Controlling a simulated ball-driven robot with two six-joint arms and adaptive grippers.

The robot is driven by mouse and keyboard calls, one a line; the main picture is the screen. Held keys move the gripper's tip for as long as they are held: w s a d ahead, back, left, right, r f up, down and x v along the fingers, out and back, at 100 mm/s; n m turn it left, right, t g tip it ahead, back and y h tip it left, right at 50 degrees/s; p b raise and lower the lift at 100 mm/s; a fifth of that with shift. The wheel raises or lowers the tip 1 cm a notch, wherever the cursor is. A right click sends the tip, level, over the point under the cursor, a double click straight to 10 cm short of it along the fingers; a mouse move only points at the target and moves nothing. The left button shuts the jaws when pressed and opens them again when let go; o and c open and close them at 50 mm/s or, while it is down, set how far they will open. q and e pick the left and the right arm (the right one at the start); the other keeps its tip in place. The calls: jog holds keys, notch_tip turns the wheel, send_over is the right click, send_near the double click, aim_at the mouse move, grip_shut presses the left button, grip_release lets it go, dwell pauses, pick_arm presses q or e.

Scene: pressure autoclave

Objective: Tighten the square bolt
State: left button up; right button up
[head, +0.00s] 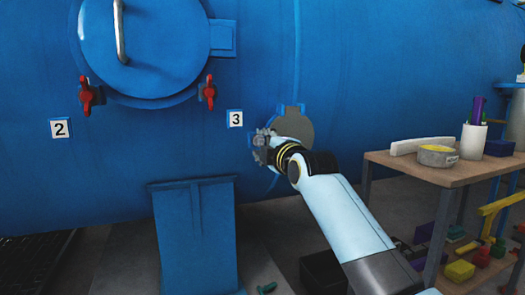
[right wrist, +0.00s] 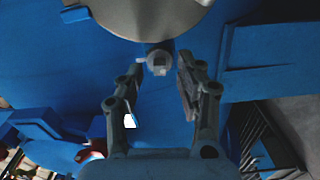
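The square bolt (right wrist: 160,66) shows in the right wrist view as a small grey round head with a pale square end, just below a round grey cover plate. The same grey plate (head: 298,128) is on the blue tank wall in the head view, where my gripper hides the bolt. My right gripper (head: 266,146) is at the plate's left edge. In the right wrist view its two fingers are spread, one on each side of the bolt, with gaps to it. I cannot tell how far the fingertips reach along the bolt. My left gripper is in neither view.
The blue tank (head: 340,60) fills the back, with a round hatch (head: 150,45) and red clamps (head: 209,93) at upper left. A blue support leg (head: 195,235) stands left of my arm. A wooden table (head: 440,172) with a tape roll (head: 437,155) stands at right.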

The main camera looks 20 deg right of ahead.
jog(key=shift+w+f, duration=0.15)
jog(key=shift+w, duration=0.75)
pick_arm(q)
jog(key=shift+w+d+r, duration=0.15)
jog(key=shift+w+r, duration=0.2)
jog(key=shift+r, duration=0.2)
pick_arm(e)
grip_shut()
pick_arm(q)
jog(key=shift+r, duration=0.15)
